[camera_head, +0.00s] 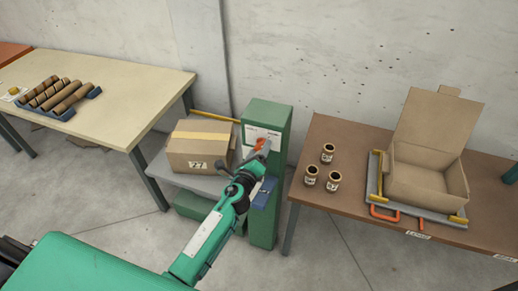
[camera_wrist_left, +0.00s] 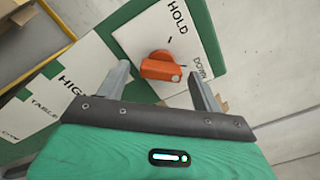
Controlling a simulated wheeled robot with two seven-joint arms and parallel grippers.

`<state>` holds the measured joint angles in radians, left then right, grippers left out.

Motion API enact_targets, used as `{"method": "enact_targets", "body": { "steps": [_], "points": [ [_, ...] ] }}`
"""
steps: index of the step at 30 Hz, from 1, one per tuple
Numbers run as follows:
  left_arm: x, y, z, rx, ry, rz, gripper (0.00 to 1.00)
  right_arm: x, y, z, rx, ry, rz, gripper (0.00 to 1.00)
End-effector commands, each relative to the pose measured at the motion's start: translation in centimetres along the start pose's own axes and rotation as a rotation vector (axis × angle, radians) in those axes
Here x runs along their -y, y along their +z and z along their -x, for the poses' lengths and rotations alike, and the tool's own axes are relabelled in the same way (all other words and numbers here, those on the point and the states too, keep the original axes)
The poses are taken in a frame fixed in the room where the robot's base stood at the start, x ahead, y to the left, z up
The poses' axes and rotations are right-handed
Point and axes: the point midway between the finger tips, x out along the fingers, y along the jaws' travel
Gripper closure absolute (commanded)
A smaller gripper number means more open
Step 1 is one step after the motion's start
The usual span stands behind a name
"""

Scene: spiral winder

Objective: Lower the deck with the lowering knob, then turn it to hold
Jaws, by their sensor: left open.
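The orange lowering knob (camera_wrist_left: 160,66) sits on a white panel marked HOLD and DOWN; its white-dotted end lies on the DOWN side. In the head view the knob (camera_head: 262,145) shows near the top of a green column (camera_head: 266,115). My left gripper (camera_wrist_left: 160,76) is open, one finger on each side of the knob; I cannot tell whether they touch it. In the head view the left gripper (camera_head: 256,162) is in front of the column. The grey deck (camera_head: 205,184) beside the column carries a closed carton (camera_head: 200,146). My right gripper is not in view.
A beige table (camera_head: 130,85) at left holds cardboard tubes (camera_head: 62,95) on a blue rack. A brown table (camera_head: 345,150) at right holds several small jars (camera_head: 328,153) and an open box (camera_head: 430,185) on a grey tray. A wall stands close behind the column.

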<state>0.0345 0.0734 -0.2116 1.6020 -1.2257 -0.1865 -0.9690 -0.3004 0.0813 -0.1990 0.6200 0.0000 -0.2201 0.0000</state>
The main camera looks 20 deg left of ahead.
Motion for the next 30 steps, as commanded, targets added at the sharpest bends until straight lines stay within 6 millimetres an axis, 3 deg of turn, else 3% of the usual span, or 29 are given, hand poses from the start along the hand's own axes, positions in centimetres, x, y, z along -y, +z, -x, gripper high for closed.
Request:
{"method": "enact_targets", "body": {
  "steps": [12, 19, 30],
  "points": [
    [0.01, 0.00, -0.67, -0.001, 0.000, 0.001, 0.35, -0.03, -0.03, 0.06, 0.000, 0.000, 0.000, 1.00],
    [0.01, 0.00, -0.66, 0.000, 0.000, 0.000, 0.78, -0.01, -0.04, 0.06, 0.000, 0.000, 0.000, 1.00],
    [-0.03, -0.03, -0.65, 0.000, 0.000, 0.059, 0.77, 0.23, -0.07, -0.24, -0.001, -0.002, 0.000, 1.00]
  ]
}}
